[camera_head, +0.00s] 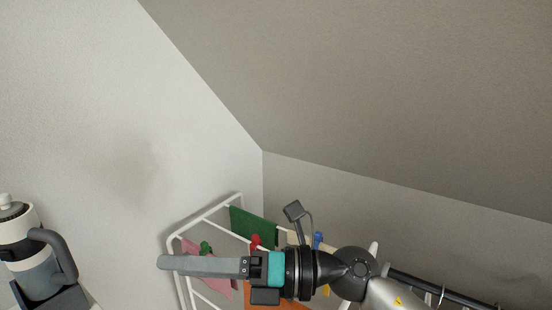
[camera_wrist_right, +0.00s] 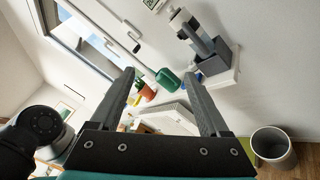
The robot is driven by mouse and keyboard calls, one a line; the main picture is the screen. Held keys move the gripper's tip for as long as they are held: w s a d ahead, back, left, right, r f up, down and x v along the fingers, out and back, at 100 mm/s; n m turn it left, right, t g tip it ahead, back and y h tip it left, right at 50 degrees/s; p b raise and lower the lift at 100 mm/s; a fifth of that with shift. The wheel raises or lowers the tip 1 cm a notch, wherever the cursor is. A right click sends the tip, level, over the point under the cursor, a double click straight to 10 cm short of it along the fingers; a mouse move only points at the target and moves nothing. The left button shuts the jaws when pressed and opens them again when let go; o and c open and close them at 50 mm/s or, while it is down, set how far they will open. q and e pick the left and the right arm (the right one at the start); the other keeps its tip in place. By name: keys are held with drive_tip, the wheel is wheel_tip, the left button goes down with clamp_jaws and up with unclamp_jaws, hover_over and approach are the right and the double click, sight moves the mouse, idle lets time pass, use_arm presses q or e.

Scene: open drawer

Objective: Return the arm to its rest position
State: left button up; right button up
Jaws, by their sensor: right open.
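My right arm comes in from the lower right in the head view and reaches left, its forearm about level. My right gripper (camera_head: 165,262) is seen side-on there, in front of a white drying rack (camera_head: 212,207). In the right wrist view my right gripper (camera_wrist_right: 158,75) shows two fingers well apart with nothing between them. It is open and empty. My left gripper shows in neither view.
A white and grey appliance with a handle (camera_head: 42,265) stands at the lower left. Several coloured cloths, one green (camera_head: 252,225), hang on the rack. The wrist view shows a green watering can (camera_wrist_right: 167,78) and a bin (camera_wrist_right: 270,143). The upper head view is bare wall.

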drive_tip(key=w+d+r+m+t+h, duration=0.2)
drive_tip(key=w+d+m+t, duration=0.25)
drive_tip(key=m+t, duration=0.55)
drive_tip(key=w+d+r+m+t+h, duration=0.2)
drive_tip(key=w+d+r+m+t, duration=0.15)
drive_tip(key=d+m+t, duration=0.6)
drive_tip(key=d+f+m+g+h, duration=0.1)
drive_tip(key=d+f+m+h, duration=0.3)
drive_tip(key=f+m+h, duration=0.35)
drive_tip(key=d+f+m+g+h, duration=0.2)
drive_tip(key=d+f+m+h, duration=0.2)
drive_tip(key=f+m+h, duration=0.4)
drive_tip(key=s+d+f+m+g+y, duration=0.1)
drive_tip(key=s+d+f+m+g, duration=0.2)
drive_tip(key=s+f+g, duration=0.6)
drive_tip(key=s+d+f+m+g, duration=0.25)
drive_tip(key=s+f+g, duration=0.25)
drive_tip(key=s+f, duration=0.95)
drive_tip(key=f, duration=0.8)
drive_tip(key=s+f, duration=0.2)
drive_tip(key=f, duration=0.9)
drive_tip(key=s+d+f+g, duration=0.2)
drive_tip(key=s+f, duration=1)
drive_tip(key=s, duration=0.2)
drive_tip(key=shift+s+d, duration=0.15)
